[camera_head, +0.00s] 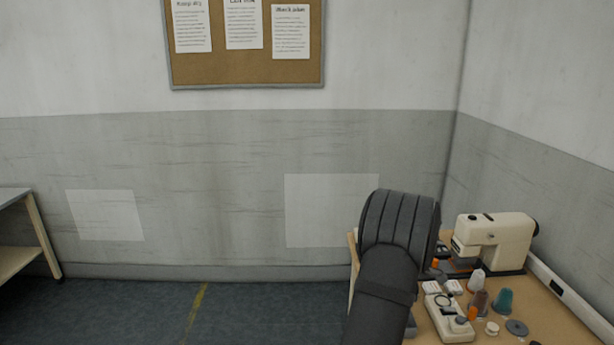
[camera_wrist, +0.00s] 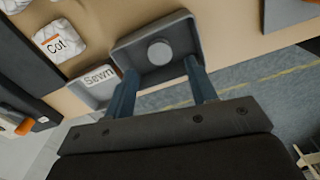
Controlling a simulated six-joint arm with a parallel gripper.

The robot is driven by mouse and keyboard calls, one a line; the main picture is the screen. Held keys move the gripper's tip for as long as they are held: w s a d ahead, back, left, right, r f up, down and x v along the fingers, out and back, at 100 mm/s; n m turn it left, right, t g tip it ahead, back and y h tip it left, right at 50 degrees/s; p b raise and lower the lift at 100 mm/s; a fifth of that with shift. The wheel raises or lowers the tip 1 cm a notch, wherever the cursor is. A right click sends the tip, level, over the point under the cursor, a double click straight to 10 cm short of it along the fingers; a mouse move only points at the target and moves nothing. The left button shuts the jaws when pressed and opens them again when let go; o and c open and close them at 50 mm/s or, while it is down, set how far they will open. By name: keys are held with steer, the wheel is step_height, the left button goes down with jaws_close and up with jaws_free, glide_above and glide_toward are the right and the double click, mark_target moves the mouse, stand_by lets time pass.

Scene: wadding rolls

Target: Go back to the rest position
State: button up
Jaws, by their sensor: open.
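My gripper (camera_wrist: 161,75) shows in the wrist view as two blue fingers, spread apart with nothing between them. The fingers reach up in the picture towards a dark grey tray (camera_wrist: 133,50) at the table's edge. A round, pale grey piece (camera_wrist: 160,52) is in the tray; I cannot tell whether the fingertips touch the tray. A label reading "Sewn" (camera_wrist: 100,76) is beside the tray. A white bundle marked "Cut" (camera_wrist: 60,40) lies to the left. In the head view my dark arm covers the table's left part, and the gripper is hidden.
A wooden table (camera_head: 555,318) stands in the right corner with a cream sewing machine (camera_head: 495,240), a small cream device (camera_head: 448,320), a teal cone (camera_head: 503,301) and other small items. A shelf (camera_head: 22,250) is at the far left. The floor (camera_head: 120,310) between is clear.

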step_height(320, 180, down, 5)
steer(key=shift+f, duration=0.2)
step_height(320, 180, up, 3)
steer(key=shift+f, duration=0.15)
steer(key=shift+r, duration=0.65)
steer(key=shift+f, duration=0.1)
